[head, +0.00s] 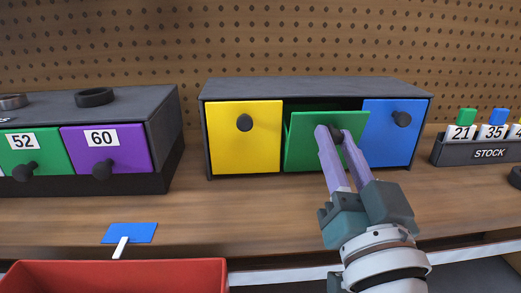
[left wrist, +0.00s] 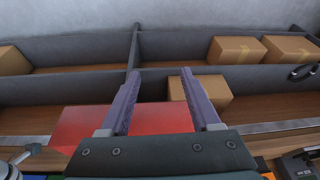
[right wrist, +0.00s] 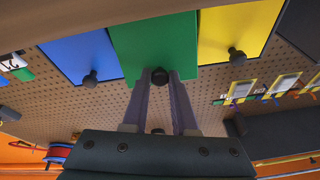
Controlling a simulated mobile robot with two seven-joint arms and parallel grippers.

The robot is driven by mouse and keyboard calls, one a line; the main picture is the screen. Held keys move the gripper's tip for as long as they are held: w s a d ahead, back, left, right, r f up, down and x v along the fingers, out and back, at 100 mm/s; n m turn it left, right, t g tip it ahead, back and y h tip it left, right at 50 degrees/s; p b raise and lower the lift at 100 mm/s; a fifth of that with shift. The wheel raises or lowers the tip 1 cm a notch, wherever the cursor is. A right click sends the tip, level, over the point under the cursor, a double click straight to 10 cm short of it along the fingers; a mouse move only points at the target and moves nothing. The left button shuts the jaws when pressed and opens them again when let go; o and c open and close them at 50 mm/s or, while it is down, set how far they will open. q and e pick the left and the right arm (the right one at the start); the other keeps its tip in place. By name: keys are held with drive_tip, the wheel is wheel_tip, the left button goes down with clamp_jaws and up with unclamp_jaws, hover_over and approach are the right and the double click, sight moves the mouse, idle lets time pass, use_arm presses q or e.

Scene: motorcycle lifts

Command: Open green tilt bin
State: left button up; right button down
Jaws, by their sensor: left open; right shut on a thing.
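The green tilt bin (head: 302,143) is the middle one of three bins in a dark cabinet. Its front leans out at the top, with a dark gap above it. My right gripper (head: 336,134) is shut on the bin's black knob. In the right wrist view the green front (right wrist: 153,45) lies ahead, with the knob (right wrist: 159,76) between the fingertips of the right gripper (right wrist: 160,80). My left gripper (left wrist: 158,80) is open and empty in the left wrist view, in front of grey shelving; it does not show in the head view.
A yellow bin (head: 243,150) and a blue bin (head: 388,145) flank the green one, both closed. A drawer unit (head: 150,105) stands left and a STOCK card holder (head: 470,150) right. A red box (head: 120,275) sits below the bench. Cartons (left wrist: 235,50) stand on shelves.

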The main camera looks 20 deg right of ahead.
drive_tip(key=f+t+b, duration=0.1)
drive_tip(key=b, duration=0.1)
drive_tip(key=s+f+t+b, duration=0.1)
drive_tip(key=b, duration=0.1)
drive_tip(key=s+t+b, duration=0.1)
drive_tip(key=b, duration=0.1)
drive_tip(key=shift+a+f+h, duration=0.25)
drive_tip(key=shift+f+h, duration=0.15)
drive_tip(key=shift+f+b, duration=0.1)
drive_tip(key=shift+b, duration=0.25)
use_arm(q)
wheel_tip(320, 180, down, 9)
drive_tip(key=shift+r, duration=0.15)
use_arm(e)
drive_tip(key=shift+s+f, duration=0.2)
drive_tip(key=shift+f, duration=0.15)
drive_tip(key=c, duration=1.1)
unclamp_jaws()
drive_tip(key=o, duration=0.4)
drive_tip(key=shift+r, duration=0.15)
use_arm(q)
drive_tip(key=shift+f+b, duration=0.75)
drive_tip(key=shift+b, duration=0.05)
use_arm(e)
drive_tip(key=v, duration=1)
